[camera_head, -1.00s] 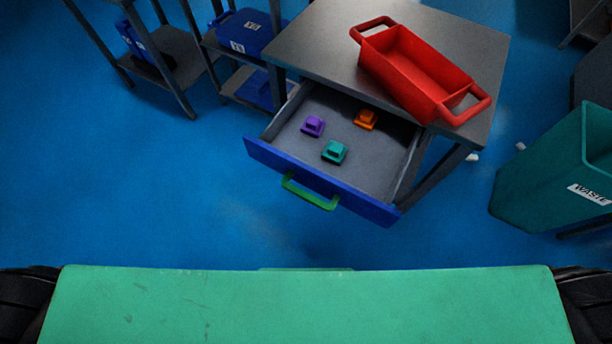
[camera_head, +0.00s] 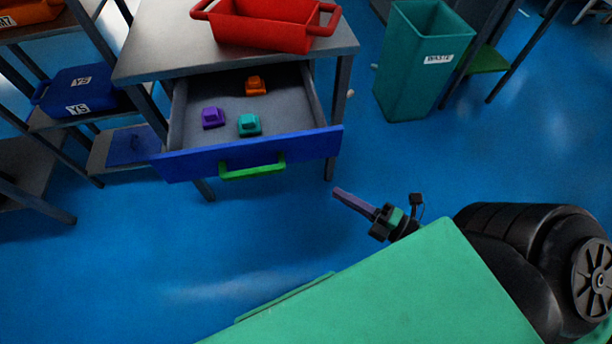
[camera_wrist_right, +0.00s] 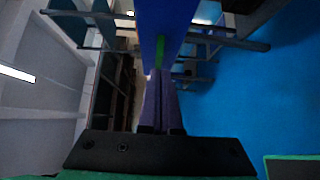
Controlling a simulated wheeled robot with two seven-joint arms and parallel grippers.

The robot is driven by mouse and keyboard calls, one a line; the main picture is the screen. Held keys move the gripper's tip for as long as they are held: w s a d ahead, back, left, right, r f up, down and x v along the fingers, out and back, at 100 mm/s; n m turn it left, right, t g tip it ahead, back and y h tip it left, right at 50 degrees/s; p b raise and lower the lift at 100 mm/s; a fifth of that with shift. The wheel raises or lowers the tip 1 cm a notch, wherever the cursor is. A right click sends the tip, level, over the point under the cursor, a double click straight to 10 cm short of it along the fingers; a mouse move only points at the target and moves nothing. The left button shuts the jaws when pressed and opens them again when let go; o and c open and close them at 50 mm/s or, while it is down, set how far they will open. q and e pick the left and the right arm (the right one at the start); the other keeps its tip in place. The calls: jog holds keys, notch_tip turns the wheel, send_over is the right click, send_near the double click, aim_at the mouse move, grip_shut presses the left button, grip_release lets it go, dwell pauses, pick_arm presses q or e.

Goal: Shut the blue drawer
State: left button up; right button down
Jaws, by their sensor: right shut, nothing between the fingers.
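The blue drawer (camera_head: 310,145) is pulled open under a grey table, with a green handle (camera_head: 252,170) on its front. Inside lie a purple block (camera_head: 213,117), a teal block (camera_head: 249,124) and an orange block (camera_head: 256,85). My right gripper (camera_head: 338,192) is shut and empty, in front of the drawer's right end and apart from it in the head view. In the right wrist view its fingers (camera_wrist_right: 157,80) point toward the blue drawer front (camera_wrist_right: 176,18); I cannot tell the gap there. My left gripper is not in view.
A red bin (camera_head: 265,32) stands on the grey table top (camera_head: 165,52). A teal waste bin (camera_head: 405,85) stands on the floor to the right. Shelves with a blue bin (camera_head: 78,90) stand at left. The blue floor before the drawer is clear.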

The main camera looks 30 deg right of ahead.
jog(key=d+x, duration=0.1)
jog(key=x, duration=0.3)
send_near(291, 152)
jog(key=x, duration=0.5)
jog(key=shift+w+a, duration=0.15)
jog(key=shift+a, duration=0.15)
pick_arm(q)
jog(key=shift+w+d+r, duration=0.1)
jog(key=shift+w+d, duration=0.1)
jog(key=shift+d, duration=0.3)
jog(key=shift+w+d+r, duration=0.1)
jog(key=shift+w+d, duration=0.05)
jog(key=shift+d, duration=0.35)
pick_arm(e)
jog(key=shift+w, duration=0.2)
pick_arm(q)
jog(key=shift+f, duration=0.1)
pick_arm(e)
jog(key=shift+w, duration=0.1)
